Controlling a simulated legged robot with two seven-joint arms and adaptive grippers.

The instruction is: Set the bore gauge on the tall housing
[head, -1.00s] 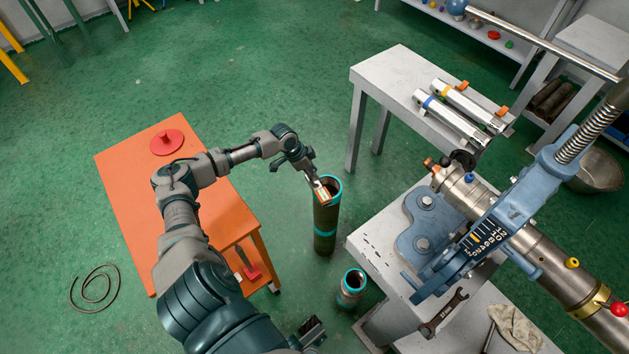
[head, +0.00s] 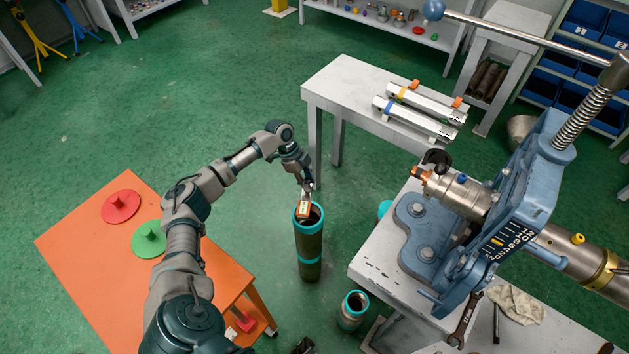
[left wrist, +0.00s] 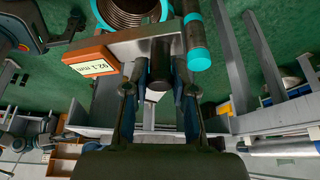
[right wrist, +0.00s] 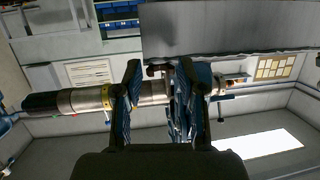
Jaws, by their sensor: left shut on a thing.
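The tall housing (head: 309,250) is a dark green upright pipe with a teal rim and a teal band, standing on the floor. My left gripper (head: 305,191) is shut on the bore gauge (head: 304,209), which shows at the housing's mouth. In the left wrist view, the gauge (left wrist: 90,61) has an orange block labelled 92.1 mm and a grey metal bar. The housing's threaded mouth (left wrist: 128,14) shows just beyond it; I cannot tell whether they touch. My right gripper (right wrist: 158,75) has its fingers apart, with nothing held between them.
A short teal-rimmed housing (head: 353,311) stands nearby. An orange table (head: 90,250) with red (head: 120,206) and green (head: 149,239) knobbed discs is at left. Open floor lies behind.

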